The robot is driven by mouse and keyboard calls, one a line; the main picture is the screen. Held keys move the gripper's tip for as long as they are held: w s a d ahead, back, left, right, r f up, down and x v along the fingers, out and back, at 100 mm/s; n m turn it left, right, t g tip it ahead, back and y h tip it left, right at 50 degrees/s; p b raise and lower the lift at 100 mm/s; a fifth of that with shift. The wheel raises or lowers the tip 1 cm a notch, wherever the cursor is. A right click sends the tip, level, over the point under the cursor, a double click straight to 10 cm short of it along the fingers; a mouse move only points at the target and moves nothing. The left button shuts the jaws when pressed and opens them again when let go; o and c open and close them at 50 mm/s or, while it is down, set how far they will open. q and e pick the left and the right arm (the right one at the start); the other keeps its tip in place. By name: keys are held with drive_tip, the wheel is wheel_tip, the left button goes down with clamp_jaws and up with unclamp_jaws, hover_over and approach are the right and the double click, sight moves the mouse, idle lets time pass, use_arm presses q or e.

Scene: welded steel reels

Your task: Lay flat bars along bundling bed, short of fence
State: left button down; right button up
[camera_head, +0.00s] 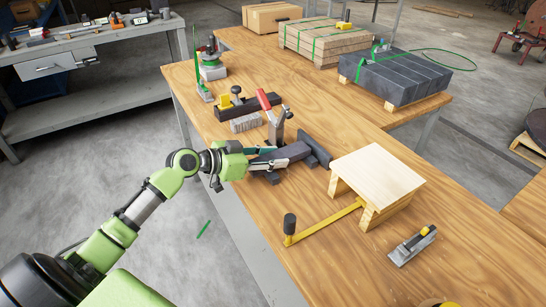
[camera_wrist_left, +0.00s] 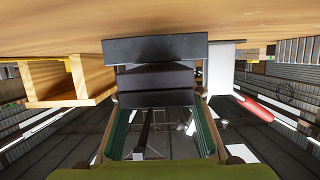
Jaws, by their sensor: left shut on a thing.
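My left gripper (camera_head: 268,156) is shut on a dark grey flat bar (camera_head: 290,152) over the wooden workbench. In the left wrist view the bar (camera_wrist_left: 155,85) lies across between the two green-sided fingers of the gripper (camera_wrist_left: 160,112). A dark upright block (camera_head: 317,150), which looks like the fence, stands at the bar's far end; it also shows in the left wrist view (camera_wrist_left: 155,48). Low dark supports (camera_head: 271,177), apparently the bundling bed, show under the bar. Whether the bar touches bed or fence is unclear. My right gripper is out of view.
A pale wooden stand (camera_head: 378,174) is to the right, with a yellow arm (camera_head: 325,222) and black knob (camera_head: 290,222) in front. Strapped dark slabs (camera_head: 400,75) lie farther back.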

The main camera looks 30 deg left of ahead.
use_arm(q)
drive_tip(key=shift+w+r+b, duration=0.1)
drive_tip(key=shift+r+b, duration=0.05)
drive_tip(key=shift+b, duration=0.15)
drive_tip(key=c, duration=1.3)
unclamp_jaws()
drive_tip(key=shift+s+f, duration=0.25)
drive_tip(key=shift+f, duration=0.45)
drive_tip(key=v, duration=0.8)
drive_tip(key=r+v, duration=0.1)
drive_tip(key=v, duration=0.3)
drive_tip(key=shift+w, duration=0.1)
